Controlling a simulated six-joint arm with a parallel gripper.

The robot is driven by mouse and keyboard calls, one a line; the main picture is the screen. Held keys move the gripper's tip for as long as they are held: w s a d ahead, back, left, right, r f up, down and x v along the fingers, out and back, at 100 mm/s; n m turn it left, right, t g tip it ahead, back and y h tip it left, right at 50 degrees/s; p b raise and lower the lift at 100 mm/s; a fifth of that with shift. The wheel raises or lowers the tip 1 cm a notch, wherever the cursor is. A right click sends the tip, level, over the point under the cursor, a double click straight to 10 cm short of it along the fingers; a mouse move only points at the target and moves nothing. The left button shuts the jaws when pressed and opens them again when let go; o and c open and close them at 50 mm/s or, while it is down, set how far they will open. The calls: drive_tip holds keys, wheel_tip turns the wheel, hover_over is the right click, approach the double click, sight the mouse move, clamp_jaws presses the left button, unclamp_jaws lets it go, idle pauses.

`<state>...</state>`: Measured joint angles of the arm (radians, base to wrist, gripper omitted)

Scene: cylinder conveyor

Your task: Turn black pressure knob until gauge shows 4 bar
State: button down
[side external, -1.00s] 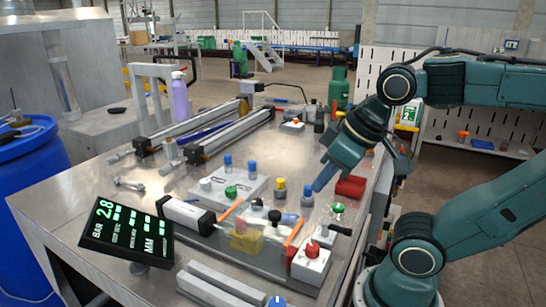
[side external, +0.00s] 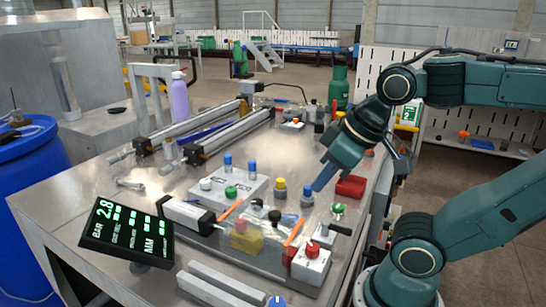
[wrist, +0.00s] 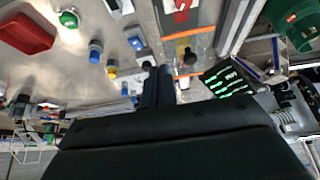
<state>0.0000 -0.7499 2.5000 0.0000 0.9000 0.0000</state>
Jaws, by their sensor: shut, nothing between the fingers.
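The gauge display (side external: 127,230) is a black tilted panel at the front left with green digits, reading 2.8 BAR. It also shows in the wrist view (wrist: 226,78), too small to read. A black knob (side external: 275,216) stands near the yellow block on the table. Dark knobs also show near my fingers in the wrist view, one just to their right (wrist: 190,57). I cannot tell which one is the pressure knob. My gripper (side external: 318,187) is shut and empty, pointing down above the blue-topped button (side external: 307,193). Its fingers (wrist: 157,85) are together in the wrist view.
A red block (side external: 351,187) and a green knob (side external: 338,208) lie close to my gripper. A grey box with a red knob (side external: 312,250) stands at the front right. Two long rails (side external: 235,133) lie behind. Open metal tabletop lies at the left.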

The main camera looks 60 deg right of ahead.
idle(0.8)
drive_tip(key=c, duration=1.6)
unclamp_jaws()
drive_tip(key=o, duration=0.4)
drive_tip(key=shift+w+r, duration=0.15)
drive_tip(key=shift+w, duration=0.05)
drive_tip(key=shift+o, duration=0.3)
drive_tip(key=shift+w+d+r, duration=0.1)
drive_tip(key=shift+w, duration=0.1)
drive_tip(key=n+g, duration=0.5)
drive_tip(key=g, duration=0.1)
hover_over(257, 201)
drive_tip(key=shift+r, duration=0.15)
wheel_tip(257, 201, down, 14)
drive_tip(key=shift+r, duration=0.1)
